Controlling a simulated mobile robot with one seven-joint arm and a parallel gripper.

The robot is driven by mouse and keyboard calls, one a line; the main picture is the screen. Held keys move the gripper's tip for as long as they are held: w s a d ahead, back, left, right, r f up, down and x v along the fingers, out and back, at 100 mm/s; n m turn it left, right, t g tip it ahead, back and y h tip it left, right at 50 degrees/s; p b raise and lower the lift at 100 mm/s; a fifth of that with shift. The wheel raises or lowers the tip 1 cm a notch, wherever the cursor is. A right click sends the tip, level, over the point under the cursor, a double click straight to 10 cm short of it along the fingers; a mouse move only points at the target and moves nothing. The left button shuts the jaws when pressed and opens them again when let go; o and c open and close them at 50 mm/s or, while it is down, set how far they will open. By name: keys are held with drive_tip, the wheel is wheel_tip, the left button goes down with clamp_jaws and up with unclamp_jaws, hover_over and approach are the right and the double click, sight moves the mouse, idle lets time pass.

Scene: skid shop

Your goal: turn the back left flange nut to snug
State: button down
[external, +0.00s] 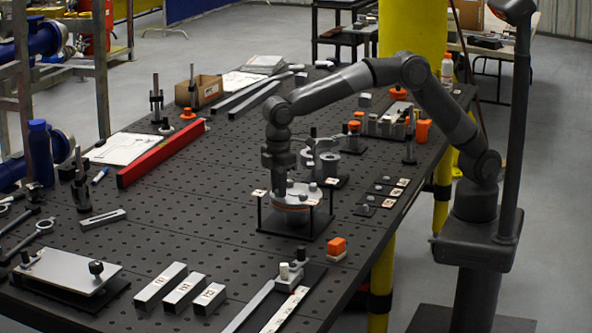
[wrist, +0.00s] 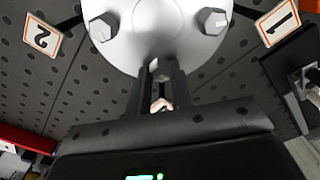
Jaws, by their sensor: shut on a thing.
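The round grey flange (external: 298,196) sits over an orange ring on a dark square stand; it fills the top of the wrist view (wrist: 160,30). Two hex nuts show on its face there, a left one (wrist: 102,28) and a right one (wrist: 214,20). My gripper (external: 279,188) points down at the flange's back left side. In the wrist view my gripper (wrist: 160,75) is shut at the flange rim, on the back left flange nut, which is mostly hidden between the fingers. The nut's angle cannot be told.
Number tags 2 (wrist: 42,35) and 1 (wrist: 278,22) stand beside the flange. A metal fitting (external: 325,162) stands close behind it, and an orange-topped block (external: 336,247) in front right. A red bar (external: 160,153) lies left. The perforated tabletop (external: 190,220) is clear left of the flange.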

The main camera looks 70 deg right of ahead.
drive_tip(key=m, duration=0.5)
drive_tip(key=shift+r+m, duration=0.1)
drive_tip(key=shift+m, duration=0.2)
drive_tip(key=m, duration=0.5)
drive_tip(key=shift+r, duration=0.1)
drive_tip(key=shift+w+a+m, duration=0.1)
drive_tip(key=shift+m, duration=0.3)
drive_tip(key=c, duration=1.6)
unclamp_jaws()
drive_tip(key=o, duration=0.3)
wheel_tip(320, 180, up, 11)
drive_tip(key=shift+f, duration=0.2)
